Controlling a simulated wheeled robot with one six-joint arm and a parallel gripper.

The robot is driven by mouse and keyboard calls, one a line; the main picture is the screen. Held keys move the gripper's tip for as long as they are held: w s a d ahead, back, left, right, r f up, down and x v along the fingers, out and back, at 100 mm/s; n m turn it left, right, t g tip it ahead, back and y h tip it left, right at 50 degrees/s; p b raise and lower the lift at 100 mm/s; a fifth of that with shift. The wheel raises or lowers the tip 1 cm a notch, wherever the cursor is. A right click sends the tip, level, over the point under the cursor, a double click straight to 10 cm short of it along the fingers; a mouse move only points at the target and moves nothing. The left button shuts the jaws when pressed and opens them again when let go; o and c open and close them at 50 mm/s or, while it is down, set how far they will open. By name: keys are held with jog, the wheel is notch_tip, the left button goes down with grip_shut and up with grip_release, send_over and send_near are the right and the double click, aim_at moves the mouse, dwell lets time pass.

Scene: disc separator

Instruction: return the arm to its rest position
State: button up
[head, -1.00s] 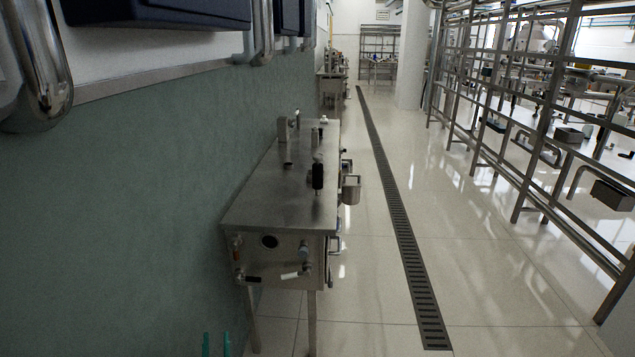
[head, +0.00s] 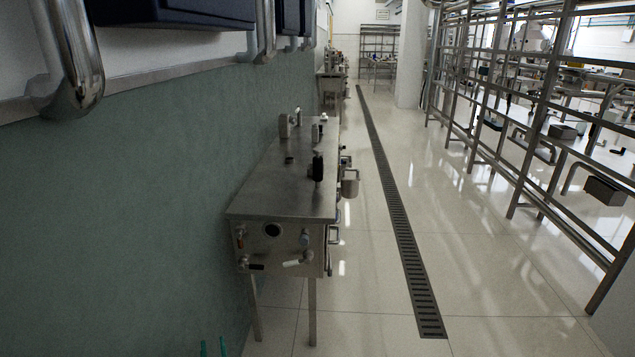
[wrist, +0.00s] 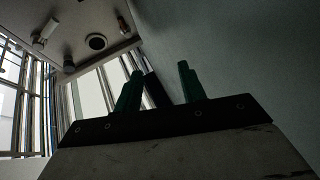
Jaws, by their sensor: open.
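My gripper (head: 213,347) shows only as two green fingertips at the bottom edge of the head view. In the wrist view my gripper (wrist: 160,88) has its two green fingers apart, with nothing between them. It is in front of the near end of the steel table (head: 280,188), low and close to the green wall, and apart from both. The front panel of that table also shows at the upper left of the wrist view (wrist: 75,22). The rest of my arm is hidden below the head view.
The green wall (head: 130,190) runs along the left, with steel pipes (head: 75,60) above. A black-handled lever (head: 317,168) stands on the table, and valves (head: 298,260) stick out of its front. A floor drain (head: 398,220) runs down the clear aisle. Metal racks (head: 540,120) line the right.

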jog(key=w+a+f+n+g+y, duration=0.1)
jog(key=a+f+n+g, duration=0.2)
jog(key=f+g, duration=0.4)
jog(key=w+d+r+g+h, duration=0.1)
jog(key=d+r+g+h, duration=0.1)
jog(key=d+r+g, duration=0.5)
jog(key=w+d+r+g+h, duration=0.2)
jog(key=d+r+g, duration=0.15)
jog(key=r, duration=0.65)
jog(key=s+d+r+m+g+h, duration=0.1)
jog(key=s+d+r+g, duration=0.1)
jog(key=d+r, duration=0.55)
jog(key=s+d+r+g+h, duration=0.1)
jog(key=s+d+r+g, duration=0.15)
jog(key=d+r, duration=0.45)
jog(key=s+d+r+m+g+h, duration=0.1)
jog(key=s+d+r, duration=0.5)
jog(key=d+r, duration=0.25)
jog(key=s+d+r+m+g+h, duration=0.1)
jog(key=s+d+r, duration=0.5)
jog(key=d+r, duration=0.25)
jog(key=s+d+r+m+t, duration=0.1)
jog(key=s+d+r+m, duration=0.1)
jog(key=s+d+r, duration=0.4)
jog(key=s+d+r+m+t, duration=0.2)
jog(key=s+d+r, duration=0.4)
jog(key=s+d, duration=0.7)
jog(key=shift+s+r, duration=0.2)
jog(key=shift+s, duration=0.4)
